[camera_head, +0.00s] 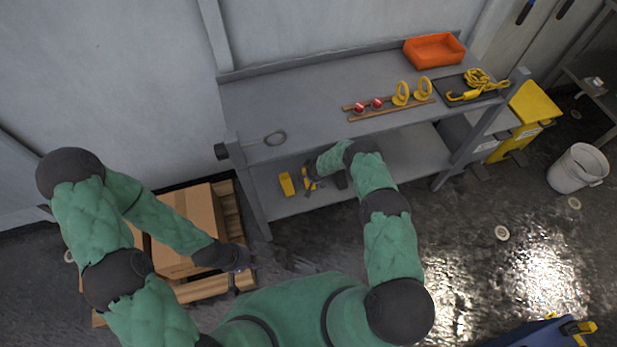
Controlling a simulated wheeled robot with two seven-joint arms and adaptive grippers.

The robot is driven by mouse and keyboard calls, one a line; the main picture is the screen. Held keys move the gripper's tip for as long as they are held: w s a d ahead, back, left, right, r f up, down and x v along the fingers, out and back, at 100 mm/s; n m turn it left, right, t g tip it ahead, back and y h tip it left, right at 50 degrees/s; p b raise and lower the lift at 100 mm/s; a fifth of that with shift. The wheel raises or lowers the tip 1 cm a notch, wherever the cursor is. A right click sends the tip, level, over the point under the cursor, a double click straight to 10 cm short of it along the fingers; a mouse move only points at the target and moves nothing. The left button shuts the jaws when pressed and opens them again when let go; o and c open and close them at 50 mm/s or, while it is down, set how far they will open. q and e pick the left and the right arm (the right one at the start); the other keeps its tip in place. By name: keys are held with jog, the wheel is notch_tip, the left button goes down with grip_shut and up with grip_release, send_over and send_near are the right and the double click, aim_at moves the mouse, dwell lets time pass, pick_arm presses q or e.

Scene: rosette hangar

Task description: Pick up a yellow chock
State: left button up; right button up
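A yellow chock (286,184) lies on the lower shelf (405,158) of the grey workbench, towards its left end. My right arm reaches in under the worktop. My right gripper (310,182) is a small dark shape just right of this chock, apart from it. Some yellow shows at the gripper; I cannot tell whether that is a second chock or whether the fingers are shut on it. My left gripper (243,262) is low over the right edge of the pallet, away from the chock. It is small and dark, and its fingers cannot be made out.
The worktop (290,103) overhangs the shelf. It carries an orange bin (434,49), a wooden rack (390,109) with red and yellow items, and a tray with a yellow strap (477,86). Cardboard boxes (190,215) on a pallet stand left. A yellow-lidded bin (533,104) and bucket (577,168) stand right.

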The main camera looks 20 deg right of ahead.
jog(key=b+x, duration=0.4)
jog(key=b, duration=0.1)
jog(key=w+b+x, duration=0.1)
jog(key=b+x, duration=0.1)
jog(key=shift+w+d, duration=0.1)
jog(key=shift+d, duration=0.15)
jog(key=b+x, duration=0.5)
jog(key=b, duration=0.1)
jog(key=shift+w+d, duration=0.1)
jog(key=shift+w, duration=0.15)
jog(key=shift+r, duration=0.1)
jog(key=c, duration=1.5)
